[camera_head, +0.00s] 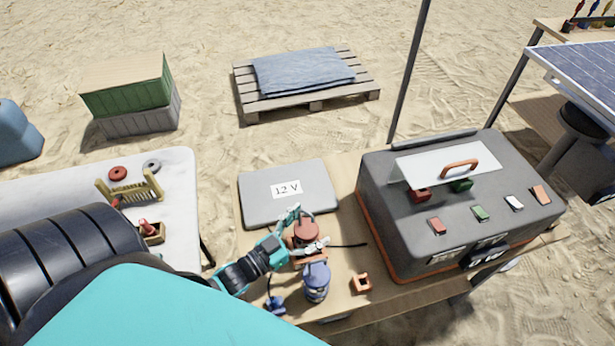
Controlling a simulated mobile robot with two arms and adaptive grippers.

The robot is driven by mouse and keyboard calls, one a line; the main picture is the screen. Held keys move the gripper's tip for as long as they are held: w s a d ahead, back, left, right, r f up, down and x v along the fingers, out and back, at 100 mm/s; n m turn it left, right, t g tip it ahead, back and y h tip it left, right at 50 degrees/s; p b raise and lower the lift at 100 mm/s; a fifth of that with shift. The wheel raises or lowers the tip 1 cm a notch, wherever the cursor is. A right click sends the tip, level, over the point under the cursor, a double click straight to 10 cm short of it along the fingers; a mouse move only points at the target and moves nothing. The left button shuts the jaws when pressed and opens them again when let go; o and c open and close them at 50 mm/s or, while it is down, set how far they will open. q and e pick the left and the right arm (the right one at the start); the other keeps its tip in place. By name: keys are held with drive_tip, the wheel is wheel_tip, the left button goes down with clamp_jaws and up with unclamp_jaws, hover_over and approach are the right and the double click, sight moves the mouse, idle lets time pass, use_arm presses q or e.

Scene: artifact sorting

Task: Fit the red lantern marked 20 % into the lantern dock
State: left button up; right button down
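A red lantern (305,230) with a rounded top is over the wooden table beside the grey 12 V case. Its 20 % mark cannot be read. My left gripper (302,231) reaches in from the left, with one finger on each side of the red lantern, and appears shut on it. A blue lantern (317,283) stands just in front of it, nearer the table's front edge. An orange piece shows between the two lanterns, partly hidden. I cannot tell for certain which part is the lantern dock. My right gripper is not in view.
The 12 V case (265,190) lies behind the gripper. A large grey box (400,240) with an orange handle stands to the right. A small orange block (362,283) and a blue item (275,305) lie near the front edge. A white table (183,190) is at left.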

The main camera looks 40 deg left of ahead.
sight(308, 227)
use_arm(q)
drive_tip(key=shift+r, duration=0.15)
wheel_tip(308, 227, up, 10)
drive_tip(key=shift+f, duration=0.15)
idle(0.3)
idle(0.5)
